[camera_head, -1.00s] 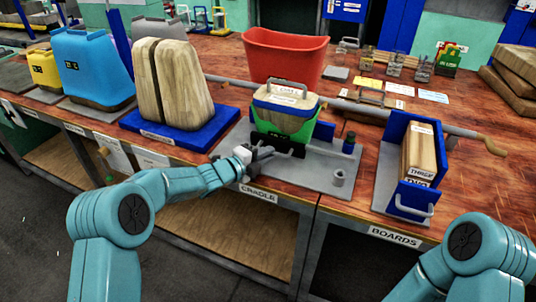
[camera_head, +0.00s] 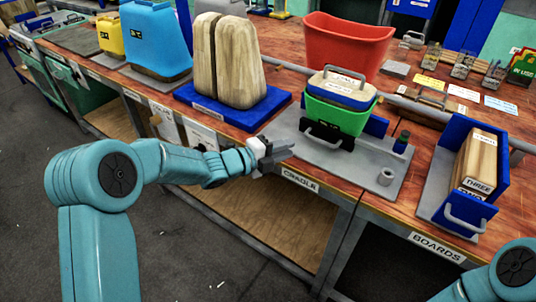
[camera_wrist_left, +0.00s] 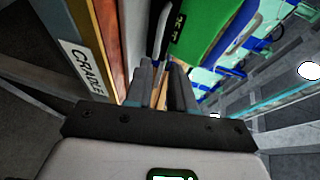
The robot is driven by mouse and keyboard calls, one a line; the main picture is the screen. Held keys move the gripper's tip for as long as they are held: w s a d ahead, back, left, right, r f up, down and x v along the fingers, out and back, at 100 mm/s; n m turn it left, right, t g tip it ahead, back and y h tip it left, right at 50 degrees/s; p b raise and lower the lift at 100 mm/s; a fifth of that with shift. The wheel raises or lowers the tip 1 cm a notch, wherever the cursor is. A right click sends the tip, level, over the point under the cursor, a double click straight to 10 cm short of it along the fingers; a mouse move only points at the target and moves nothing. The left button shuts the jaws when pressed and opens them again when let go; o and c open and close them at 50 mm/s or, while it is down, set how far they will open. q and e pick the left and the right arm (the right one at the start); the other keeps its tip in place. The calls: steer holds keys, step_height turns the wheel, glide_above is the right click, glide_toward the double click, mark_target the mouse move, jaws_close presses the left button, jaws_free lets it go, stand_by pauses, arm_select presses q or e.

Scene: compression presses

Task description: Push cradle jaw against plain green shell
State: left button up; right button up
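The green shell (camera_head: 335,116) sits in the cradle on the grey plate (camera_head: 300,150), wrapped around a blue and white block with a grey handle. A dark jaw (camera_head: 328,134) with a grey bar handle (camera_head: 318,140) stands at its front; whether they touch is unclear. My left gripper (camera_head: 280,153) is in front of the cradle, left of the bar handle and apart from it. In the left wrist view its fingers (camera_wrist_left: 161,88) have a narrow gap with nothing held, and the green shell (camera_wrist_left: 207,30) and bar handle (camera_wrist_left: 160,28) lie beyond. My right gripper is out of frame.
A wooden split form (camera_head: 228,62) on a blue base stands left of the cradle. A red tub (camera_head: 345,45) is behind. The boards holder (camera_head: 490,185) stands to the right. A small grey cup (camera_head: 386,176) is on the plate. The floor in front is clear.

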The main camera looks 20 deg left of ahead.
arm_select(q)
steer(key=v, duration=0.5)
steer(key=shift+s+a, duration=0.3)
